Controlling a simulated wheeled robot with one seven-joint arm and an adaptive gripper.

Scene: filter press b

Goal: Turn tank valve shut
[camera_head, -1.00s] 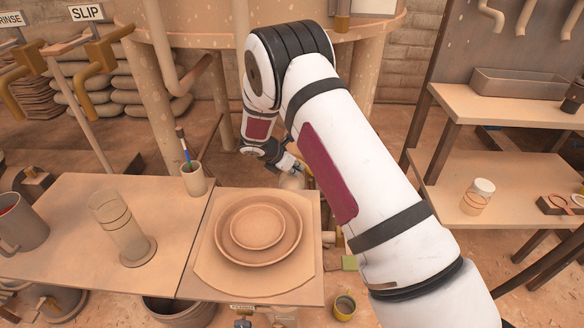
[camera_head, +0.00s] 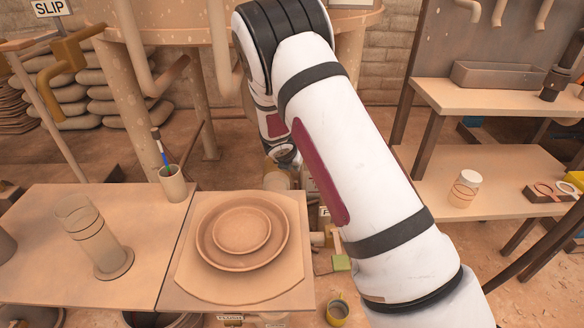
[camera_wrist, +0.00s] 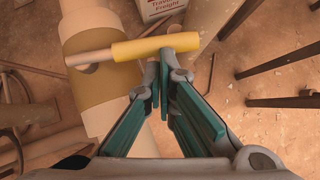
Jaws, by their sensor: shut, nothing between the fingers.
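The tank valve shows in the wrist view as a brass-coloured collar (camera_wrist: 88,68) on a pale pipe. Its lever has a yellow grip (camera_wrist: 152,47) that lies crosswise, pointing right. My gripper (camera_wrist: 163,72) has teal-sided fingers, is shut and holds nothing. Its fingertips are close to the yellow grip, just below it in the picture; I cannot tell whether they touch it. In the head view my arm hides the fingers and the lever. The tank (camera_head: 165,22) stands at the back on thick legs.
A table with a wheel board holding a plate (camera_head: 242,230), a glass cylinder (camera_head: 98,240) and a brush cup (camera_head: 173,184) fills the front. Shelves (camera_head: 480,195) stand at right. A printed white box (camera_wrist: 160,8) lies near the pipe. Floor shows right of the gripper.

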